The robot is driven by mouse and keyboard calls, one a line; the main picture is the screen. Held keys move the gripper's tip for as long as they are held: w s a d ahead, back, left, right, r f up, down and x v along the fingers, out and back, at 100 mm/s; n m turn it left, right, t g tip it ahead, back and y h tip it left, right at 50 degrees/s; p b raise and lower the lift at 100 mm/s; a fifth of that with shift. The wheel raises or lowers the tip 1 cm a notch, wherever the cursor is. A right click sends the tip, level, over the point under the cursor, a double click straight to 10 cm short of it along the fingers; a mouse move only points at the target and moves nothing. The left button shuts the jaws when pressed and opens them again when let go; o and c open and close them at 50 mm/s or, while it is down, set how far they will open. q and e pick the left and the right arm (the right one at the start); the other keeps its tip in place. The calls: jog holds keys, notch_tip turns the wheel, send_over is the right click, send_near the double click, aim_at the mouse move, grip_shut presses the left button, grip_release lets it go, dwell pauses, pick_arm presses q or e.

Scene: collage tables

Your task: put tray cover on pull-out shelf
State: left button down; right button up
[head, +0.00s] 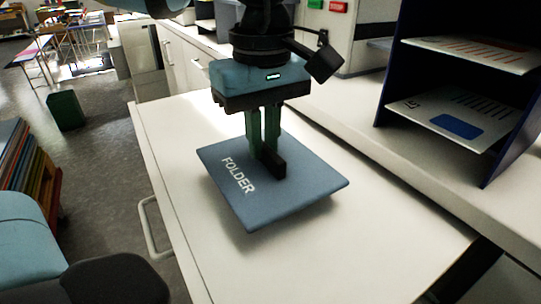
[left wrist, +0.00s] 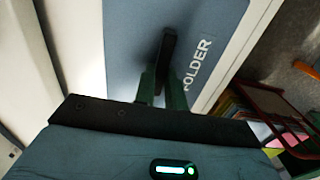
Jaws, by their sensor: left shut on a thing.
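The tray cover (head: 308,190) is a flat blue-grey square plate marked "FOLDER", with a dark upright handle (head: 277,168) in its middle. My left gripper (head: 263,148) points down from above and is shut on that handle. The cover is over the white pull-out shelf (head: 365,255), roughly level, with a shadow under its near edge. I cannot tell whether it touches the shelf. In the left wrist view the cover (left wrist: 200,20) and its handle (left wrist: 168,48) show between my fingers (left wrist: 162,92). My right gripper is not in view.
A metal pull handle (head: 150,232) is on the shelf's left side. A dark blue rack (head: 510,150) with papers stands on the counter at right. Coloured folders (head: 25,160) and a green bin (head: 66,110) are at left. The shelf is bare around the cover.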

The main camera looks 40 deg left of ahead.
aim_at(270, 160)
pick_arm(q)
jog(key=shift+w+d, duration=0.15)
jog(key=shift+d, duration=0.1)
jog(key=shift+w+d+f, duration=0.1)
jog(key=shift+f, duration=1.65)
jog(key=shift+f+b, duration=0.2)
jog(key=shift+b, duration=0.1)
jog(key=c, duration=1.5)
grip_release()
jog(key=shift+o, duration=0.2)
notch_tip(270, 160, up, 12)
jog(key=p, duration=0.1)
jog(key=shift+r+p, duration=0.2)
jog(key=shift+p, duration=0.2)
